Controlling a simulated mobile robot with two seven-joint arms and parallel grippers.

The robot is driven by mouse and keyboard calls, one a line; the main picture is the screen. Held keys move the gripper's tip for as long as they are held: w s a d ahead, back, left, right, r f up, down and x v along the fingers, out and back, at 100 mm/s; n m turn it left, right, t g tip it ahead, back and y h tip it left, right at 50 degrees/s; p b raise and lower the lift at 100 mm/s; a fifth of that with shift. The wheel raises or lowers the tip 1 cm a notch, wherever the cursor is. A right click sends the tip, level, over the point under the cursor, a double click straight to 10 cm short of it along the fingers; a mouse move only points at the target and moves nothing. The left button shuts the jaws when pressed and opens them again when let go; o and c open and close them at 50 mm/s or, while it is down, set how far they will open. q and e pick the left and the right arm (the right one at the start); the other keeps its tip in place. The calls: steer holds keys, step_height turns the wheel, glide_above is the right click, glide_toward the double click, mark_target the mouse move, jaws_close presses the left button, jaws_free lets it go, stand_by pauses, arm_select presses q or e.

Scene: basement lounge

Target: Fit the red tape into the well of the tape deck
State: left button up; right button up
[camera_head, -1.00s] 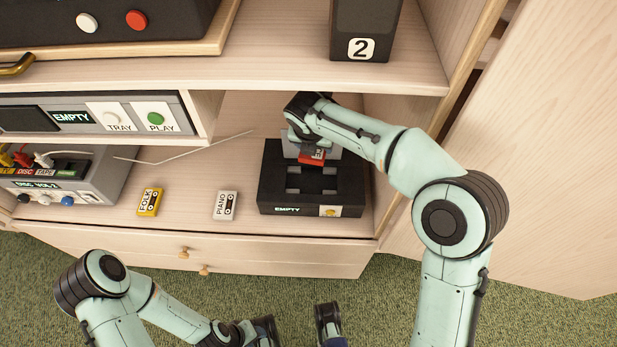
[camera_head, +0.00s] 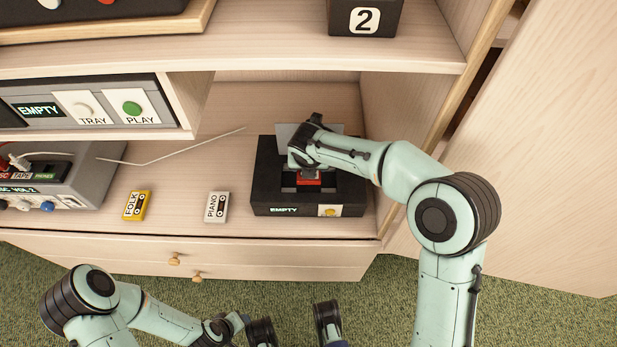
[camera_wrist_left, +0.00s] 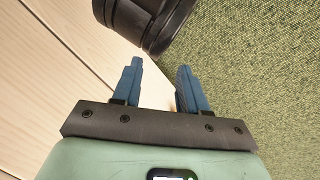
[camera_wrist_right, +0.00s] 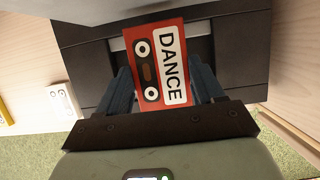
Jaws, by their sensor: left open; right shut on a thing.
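The red tape (camera_head: 310,180), labelled DANCE, is held by my right gripper (camera_head: 308,170) over the well of the black tape deck (camera_head: 263,185). In the right wrist view the red tape (camera_wrist_right: 152,98) lies between the two fingers, label facing the camera, with the deck (camera_wrist_right: 240,50) behind it. The deck's grey lid (camera_head: 285,131) stands up at the back, and its display reads EMPTY. Whether the tape touches the well cannot be told. My left gripper (camera_wrist_left: 158,68) is open and empty, low in front of the cabinet.
A yellow FOLK tape (camera_head: 136,206) and a white PIANO tape (camera_head: 217,207) lie on the shelf left of the deck. A grey unit (camera_head: 85,180) with cables stands further left. The upper shelf (camera_head: 270,55) overhangs, and the compartment's side wall is close on the right.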

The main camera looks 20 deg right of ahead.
step_height(320, 180, down, 5)
steer(key=shift+f+b, duration=0.1)
steer(key=shift+b, duration=0.7)
arm_select(q)
steer(key=w, duration=0.1)
steer(key=w+a+f, duration=0.1)
steer(key=f+t, duration=0.1)
steer(key=shift+w+a, duration=0.25)
steer(key=shift+w, duration=0.15)
arm_select(e)
steer(key=shift+f, duration=0.15)
steer(key=shift+f, duration=0.15)
steer(key=o, duration=1.2)
steer(key=shift+c, duration=0.2)
